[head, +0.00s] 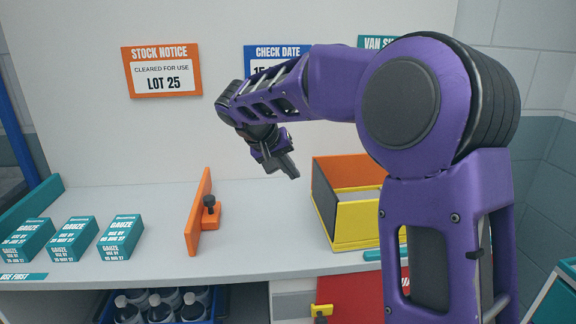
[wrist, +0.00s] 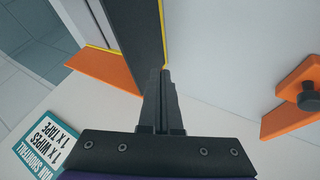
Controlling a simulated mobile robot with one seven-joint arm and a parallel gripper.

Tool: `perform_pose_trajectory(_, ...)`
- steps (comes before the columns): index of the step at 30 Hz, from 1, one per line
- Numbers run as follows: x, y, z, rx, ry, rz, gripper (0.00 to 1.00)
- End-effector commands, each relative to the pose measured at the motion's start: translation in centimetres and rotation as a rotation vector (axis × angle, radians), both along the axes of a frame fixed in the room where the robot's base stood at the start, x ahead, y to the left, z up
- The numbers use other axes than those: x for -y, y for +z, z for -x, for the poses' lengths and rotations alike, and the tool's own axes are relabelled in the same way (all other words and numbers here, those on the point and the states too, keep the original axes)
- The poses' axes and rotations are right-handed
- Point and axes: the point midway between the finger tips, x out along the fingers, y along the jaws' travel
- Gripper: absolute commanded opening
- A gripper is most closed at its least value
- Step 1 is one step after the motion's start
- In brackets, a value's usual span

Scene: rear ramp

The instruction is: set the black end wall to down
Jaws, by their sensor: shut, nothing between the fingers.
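The black end wall (head: 323,203) stands upright at the left end of a box with yellow and orange walls (head: 366,232). In the wrist view the black end wall (wrist: 138,28) runs as a dark strip up from behind my fingertips. My gripper (head: 293,173) is shut and empty, pointing down and right, just left of the wall's upper part in the head view. In the wrist view my gripper's fingertips (wrist: 160,74) overlap the wall's lower end; I cannot tell whether they touch it. The box's right side is hidden behind my arm.
An orange upright panel with a dark knob (head: 203,213) stands on the counter (head: 270,215) left of the box. Several gauze boxes (head: 72,238) sit further left. Clear counter lies between panel and box. A back wall with signs (head: 162,70) rises behind.

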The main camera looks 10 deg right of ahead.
Motion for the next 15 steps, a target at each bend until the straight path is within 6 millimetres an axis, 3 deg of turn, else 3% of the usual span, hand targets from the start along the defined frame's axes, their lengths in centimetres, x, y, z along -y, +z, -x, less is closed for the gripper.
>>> perform_pose_trajectory(6,2.2,-4.1,-1.8,-0.004,-0.001,-0.002,0.0)
perform_pose_trajectory(15,5.7,-3.6,-1.9,0.0,-0.001,0.001,0.0)
